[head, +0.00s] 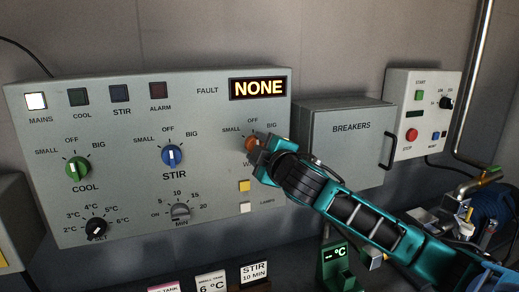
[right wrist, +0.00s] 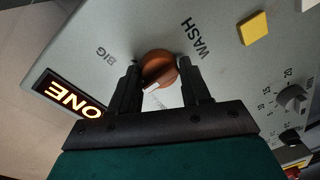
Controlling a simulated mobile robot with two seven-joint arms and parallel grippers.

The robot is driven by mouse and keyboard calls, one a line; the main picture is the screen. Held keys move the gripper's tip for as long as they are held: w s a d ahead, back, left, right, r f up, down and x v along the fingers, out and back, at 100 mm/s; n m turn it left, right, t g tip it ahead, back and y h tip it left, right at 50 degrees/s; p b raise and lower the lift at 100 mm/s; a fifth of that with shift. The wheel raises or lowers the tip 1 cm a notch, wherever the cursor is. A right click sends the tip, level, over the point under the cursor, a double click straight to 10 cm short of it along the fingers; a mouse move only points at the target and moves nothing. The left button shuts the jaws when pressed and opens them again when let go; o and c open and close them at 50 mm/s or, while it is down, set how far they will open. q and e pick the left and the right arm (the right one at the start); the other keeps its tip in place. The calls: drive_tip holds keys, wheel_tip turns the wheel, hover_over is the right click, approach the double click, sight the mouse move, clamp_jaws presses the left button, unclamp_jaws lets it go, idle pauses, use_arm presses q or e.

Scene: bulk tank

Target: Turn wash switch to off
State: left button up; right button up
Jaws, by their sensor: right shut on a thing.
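The wash switch is an orange round knob (head: 251,143) on the right part of the grey control panel, below the fault display. SMALL, OFF and BIG are printed around it in the head view. My right gripper (head: 262,150) reaches it from the lower right and is shut on it. In the right wrist view the two dark fingers stand on either side of the orange knob (right wrist: 158,68). Its white pointer mark faces down and left in that view. The fingers partly cover the nearby labels, so I cannot tell exactly which one it points to. My left gripper is out of view.
The green COOL knob (head: 78,169) and blue STIR knob (head: 172,156) are to the left. A yellow button (head: 244,186) sits just below the wash switch. The breakers box (head: 345,152) stands right of the panel, behind my right arm. The fault display (head: 258,88) reads NONE.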

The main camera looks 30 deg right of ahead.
drive_tip(key=o, duration=0.8)
drive_tip(key=shift+d+r, duration=0.1)
drive_tip(key=shift+r, duration=0.15)
drive_tip(key=shift+o, duration=1)
drive_tip(key=shift+f, duration=0.1)
drive_tip(key=shift+s, duration=0.1)
drive_tip(key=v, duration=1.2)
drive_tip(key=shift+s, duration=0.35)
